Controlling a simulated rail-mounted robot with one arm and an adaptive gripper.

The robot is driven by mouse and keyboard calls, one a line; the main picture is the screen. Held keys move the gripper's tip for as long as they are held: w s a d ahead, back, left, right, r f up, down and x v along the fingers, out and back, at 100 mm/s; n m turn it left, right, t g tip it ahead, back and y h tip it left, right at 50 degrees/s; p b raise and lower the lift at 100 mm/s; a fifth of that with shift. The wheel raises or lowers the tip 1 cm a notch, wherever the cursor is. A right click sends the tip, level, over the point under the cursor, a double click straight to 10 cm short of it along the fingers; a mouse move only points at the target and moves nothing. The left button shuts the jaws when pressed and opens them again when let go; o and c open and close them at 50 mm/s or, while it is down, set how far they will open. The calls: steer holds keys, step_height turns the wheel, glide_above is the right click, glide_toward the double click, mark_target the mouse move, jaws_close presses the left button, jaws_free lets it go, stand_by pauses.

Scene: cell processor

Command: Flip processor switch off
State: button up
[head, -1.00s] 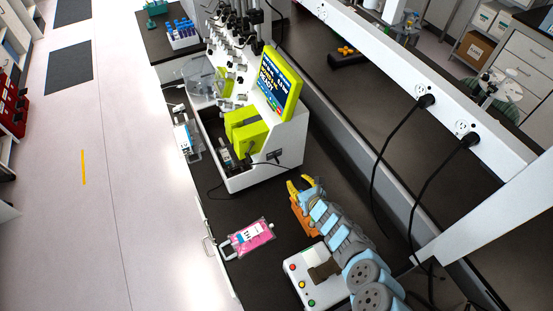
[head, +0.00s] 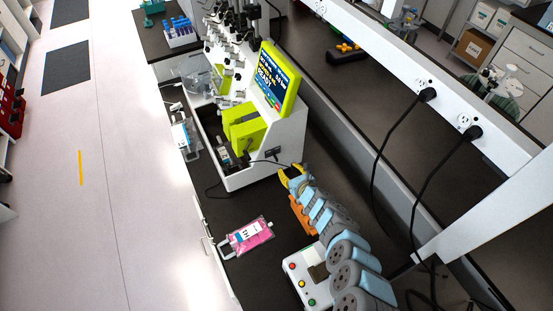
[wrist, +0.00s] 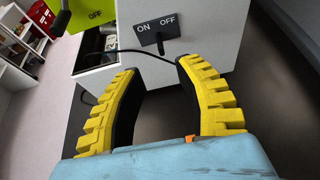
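The cell processor (head: 262,160) is a white machine with a lit green-framed screen (head: 277,80) on the bench. Its switch plate (wrist: 157,30) is dark, with ON at left and OFF at right, on the white end wall in the wrist view. A small dark lever (wrist: 160,46) sticks out from the plate's middle; I cannot tell which side it is set to. The switch area also shows small in the head view (head: 274,155). My gripper (wrist: 158,68) is open and empty, its yellow fingers either side of and short of the lever. It also shows in the head view (head: 292,173).
A black cable (wrist: 110,52) runs from near the switch leftward, close to the left fingertip. A pink fluid bag (head: 248,236) lies on the dark bench. A white control box with coloured buttons (head: 299,268) sits near my arm. A bench rail with outlets (head: 440,103) runs at right.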

mark_target(276, 158)
steer(key=shift+b+x, duration=3.55)
steer(key=shift+x, duration=1.7)
steer(key=shift+r, duration=0.15)
